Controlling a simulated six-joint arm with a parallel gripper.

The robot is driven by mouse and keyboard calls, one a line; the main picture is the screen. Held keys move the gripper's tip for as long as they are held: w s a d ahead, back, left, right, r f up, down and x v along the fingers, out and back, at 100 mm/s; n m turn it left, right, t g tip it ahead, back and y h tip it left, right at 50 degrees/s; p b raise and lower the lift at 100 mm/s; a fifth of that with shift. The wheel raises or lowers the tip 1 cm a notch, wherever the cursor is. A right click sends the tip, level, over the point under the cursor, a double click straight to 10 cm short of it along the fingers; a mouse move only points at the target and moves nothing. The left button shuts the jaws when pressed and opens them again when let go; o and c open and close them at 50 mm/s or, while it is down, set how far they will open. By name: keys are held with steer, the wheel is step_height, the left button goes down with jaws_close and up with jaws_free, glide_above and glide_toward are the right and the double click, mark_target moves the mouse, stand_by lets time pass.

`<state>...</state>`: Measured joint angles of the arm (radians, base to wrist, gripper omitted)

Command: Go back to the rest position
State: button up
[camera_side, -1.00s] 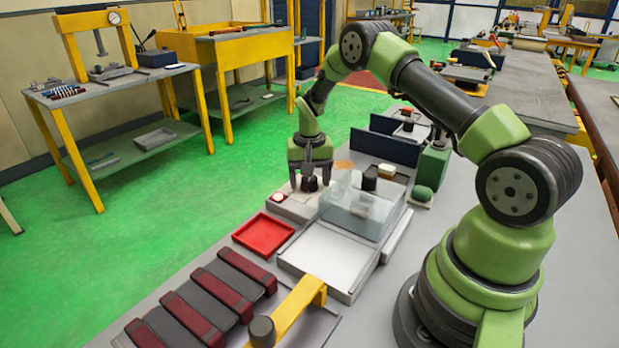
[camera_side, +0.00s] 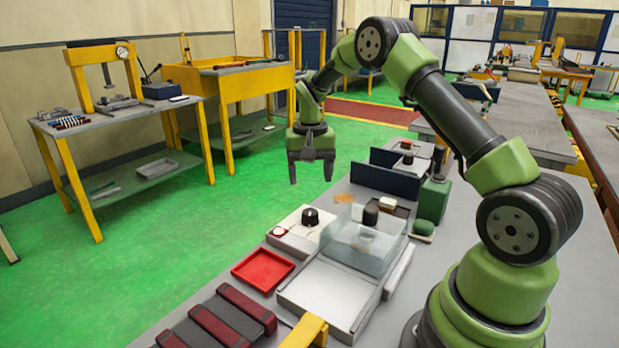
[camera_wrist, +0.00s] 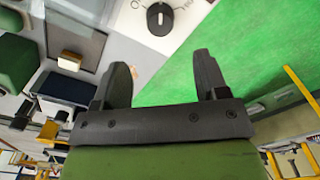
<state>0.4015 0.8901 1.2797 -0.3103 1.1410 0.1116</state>
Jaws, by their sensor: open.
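My gripper (camera_side: 311,169) hangs in the air above and behind the work table in the side view, its two dark fingers apart and empty. It also shows in the wrist view (camera_wrist: 165,85), fingers spread with nothing between them. A black knob (camera_side: 310,217) sits on a white control panel (camera_side: 291,236) below and apart from my gripper. In the wrist view the knob (camera_wrist: 159,18) lies beyond the fingertips, with dial markings around it.
A clear box (camera_side: 362,243) stands right of the panel over a white tray (camera_side: 328,291). A red tray (camera_side: 263,270) and dark-red bars (camera_side: 230,315) lie in front. Dark blue panels (camera_side: 385,181) and a green block (camera_side: 433,201) stand behind. The air around my gripper is clear.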

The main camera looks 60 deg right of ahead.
steer(key=s+a+r+n+t, duration=0.1)
steer(key=s+a+r+t, duration=0.1)
steer(key=s+a+r, duration=0.45)
steer(key=s+a+r+n+t, duration=0.15)
steer(key=a+r, duration=0.25)
steer(key=r, duration=0.5)
steer(key=s+a+r+n+t+y, duration=0.1)
steer(key=s+a+t, duration=0.1)
steer(key=s+a, duration=0.2)
steer(key=s+a+r+n+t+y, duration=0.1)
steer(key=s+a+n, duration=0.1)
steer(key=s, duration=0.8)
steer(key=shift+a+r+t, duration=0.15)
steer(key=shift+a+t, duration=0.2)
steer(key=shift+a, duration=0.55)
